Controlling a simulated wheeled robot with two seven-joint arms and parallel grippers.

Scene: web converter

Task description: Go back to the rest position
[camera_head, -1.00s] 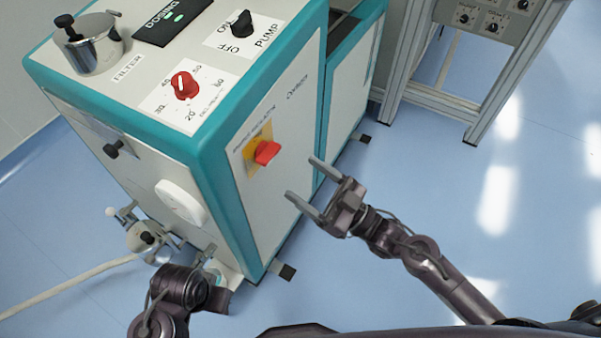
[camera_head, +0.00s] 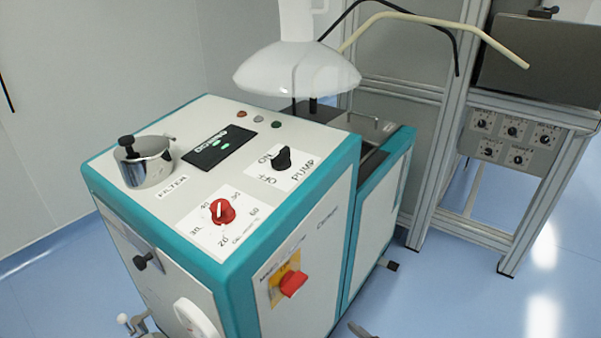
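The machine (camera_head: 235,280) is a white and teal cabinet in the middle of the view. Its top carries a black pump switch (camera_head: 282,159), a red dial (camera_head: 222,211), a metal filter pot (camera_head: 146,164) and a dosing display (camera_head: 219,147) with green lights. A red power isolator switch (camera_head: 292,283) on a yellow plate is on its front side. Of my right gripper (camera_head: 362,330), only a fingertip seems to show at the bottom edge, apart from the isolator switch; its opening is hidden. My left gripper is out of view.
A white translucent hood (camera_head: 297,75) hangs over the machine's rear. A metal frame with a panel of several knobs (camera_head: 513,141) stands at the right. Blue floor (camera_head: 455,295) is clear at the lower right. A grey wall (camera_head: 80,90) is at the left.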

